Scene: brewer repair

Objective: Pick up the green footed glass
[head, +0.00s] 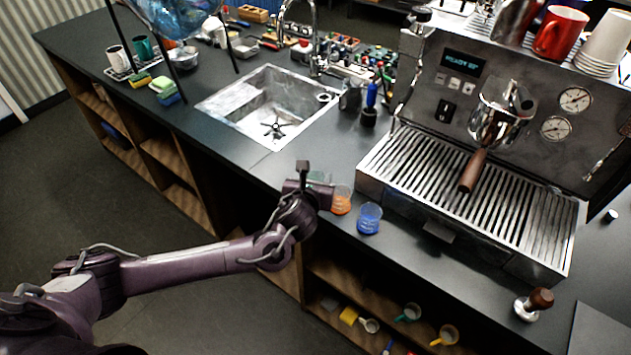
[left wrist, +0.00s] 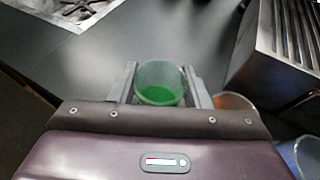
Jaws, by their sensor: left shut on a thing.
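The green footed glass (left wrist: 160,84) stands between the two fingers of my left gripper (left wrist: 162,88) in the left wrist view, with green in its bowl. The gripper is shut on it. In the head view my left gripper (head: 318,186) is at the counter's front edge, left of the espresso machine. The glass (head: 319,177) shows there only as a small green part behind the gripper. Its foot is hidden, so I cannot tell if it touches the counter. My right gripper is not in view.
An orange glass (head: 341,200) stands close to the right of my left gripper, and a blue glass (head: 369,218) is just beyond it. The espresso machine (head: 440,225) is to the right. The sink (head: 268,105) lies behind. Dark counter (head: 240,155) to the left is clear.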

